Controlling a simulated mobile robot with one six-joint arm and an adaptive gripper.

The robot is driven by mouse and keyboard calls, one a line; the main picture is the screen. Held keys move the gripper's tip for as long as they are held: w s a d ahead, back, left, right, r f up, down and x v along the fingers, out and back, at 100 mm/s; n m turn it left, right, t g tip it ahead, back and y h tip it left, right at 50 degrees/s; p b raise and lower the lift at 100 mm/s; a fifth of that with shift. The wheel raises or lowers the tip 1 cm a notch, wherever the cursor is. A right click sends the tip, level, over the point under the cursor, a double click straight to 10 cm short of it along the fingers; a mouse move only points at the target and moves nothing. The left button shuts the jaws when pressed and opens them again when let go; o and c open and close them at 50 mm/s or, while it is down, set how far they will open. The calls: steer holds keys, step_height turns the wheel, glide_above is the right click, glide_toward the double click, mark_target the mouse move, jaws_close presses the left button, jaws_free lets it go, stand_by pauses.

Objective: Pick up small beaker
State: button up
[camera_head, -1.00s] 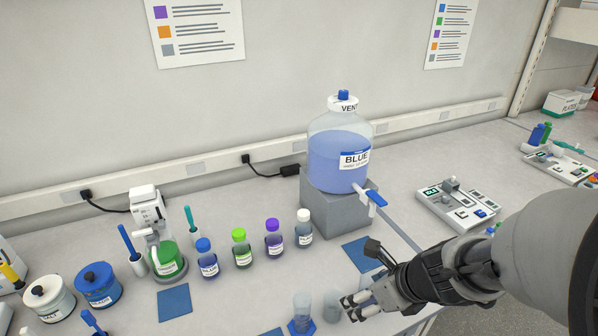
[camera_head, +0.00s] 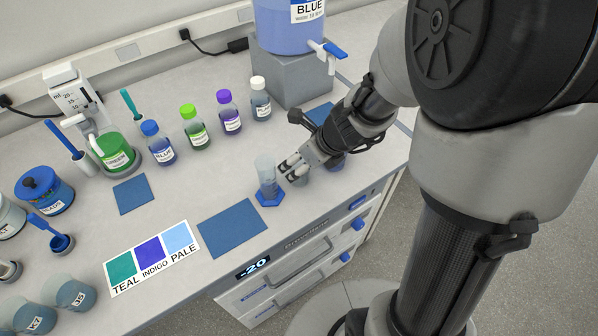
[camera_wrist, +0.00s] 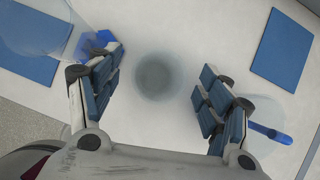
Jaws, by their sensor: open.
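A small clear grey beaker (camera_wrist: 155,77) stands on the bench in the wrist view, seen from above between my open fingers. In the head view the small beaker (camera_head: 300,178) shows just below my fingertips, partly hidden by them. My gripper (camera_head: 289,167) is pointed down-left over it. In the wrist view my gripper (camera_wrist: 159,75) has one finger on each side of the beaker, with gaps visible on both sides. Whether the fingers are down at the beaker's height is hard to tell.
A clear cylinder on a blue hexagonal base (camera_head: 269,198) stands close to the left of my gripper. Another vessel (camera_head: 334,162) is partly hidden to its right. Several capped bottles (camera_head: 195,130) stand behind. A blue mat (camera_head: 232,227) lies free in front, near the bench edge.

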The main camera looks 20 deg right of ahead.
steer(key=shift+b+x, duration=0.3)
steer(key=shift+x, duration=0.7)
steer(key=shift+d, duration=0.1)
steer(key=shift+s, duration=0.1)
steer(key=c, duration=1)
steer(key=shift+r, duration=0.15)
